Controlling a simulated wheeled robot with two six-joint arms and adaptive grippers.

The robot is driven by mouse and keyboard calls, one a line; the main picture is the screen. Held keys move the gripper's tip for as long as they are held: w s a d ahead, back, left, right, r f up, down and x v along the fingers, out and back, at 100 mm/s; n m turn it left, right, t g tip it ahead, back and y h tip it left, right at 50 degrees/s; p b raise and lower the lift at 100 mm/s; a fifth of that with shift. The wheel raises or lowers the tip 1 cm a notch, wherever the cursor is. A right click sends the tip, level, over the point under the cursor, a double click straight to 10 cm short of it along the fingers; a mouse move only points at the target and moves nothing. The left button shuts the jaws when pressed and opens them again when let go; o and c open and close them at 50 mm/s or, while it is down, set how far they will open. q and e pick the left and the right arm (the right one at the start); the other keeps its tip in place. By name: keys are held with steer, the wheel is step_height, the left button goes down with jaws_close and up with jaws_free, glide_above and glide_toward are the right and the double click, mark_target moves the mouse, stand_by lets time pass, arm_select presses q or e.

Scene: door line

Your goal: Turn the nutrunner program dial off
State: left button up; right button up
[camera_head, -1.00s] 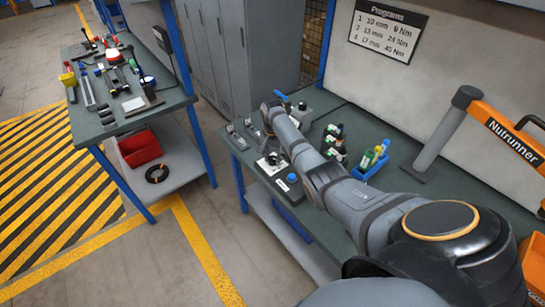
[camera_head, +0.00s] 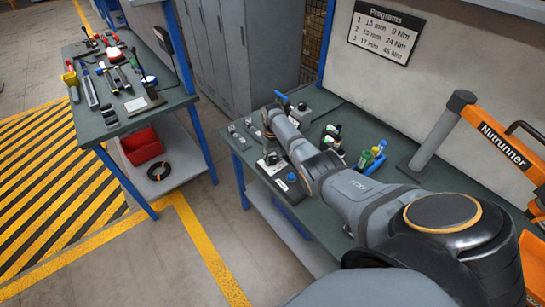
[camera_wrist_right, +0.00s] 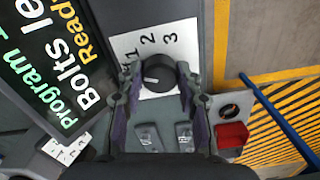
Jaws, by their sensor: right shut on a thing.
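The program dial (camera_wrist_right: 157,73) is a round black knob on a white plate (camera_wrist_right: 178,45) printed with numbers, 2 and 3 the clearest. My right gripper (camera_wrist_right: 158,78) has its fingers on either side of the knob and is shut on it. I cannot tell for sure which mark the dial points at. A dark screen (camera_wrist_right: 50,60) beside the plate shows "Program", "Bolts" and "Ready" text, cut off by the frame. In the head view my right gripper (camera_head: 268,135) is over the front left of the bench, small and partly covered by my arm. My left gripper is not in view.
The green bench (camera_head: 325,105) carries small bottles and a blue holder (camera_head: 372,160) beside my arm. The orange nutrunner (camera_head: 508,148) stands at the right. A programs sign (camera_head: 384,32) hangs on the wall. Another table (camera_head: 115,125) with tools stands left, across open floor.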

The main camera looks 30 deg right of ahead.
mark_target(272, 158)
steer(key=shift+n, duration=2.2)
steer(key=o, duration=1.1)
steer(key=shift+o, duration=0.2)
step_height(272, 158, up, 12)
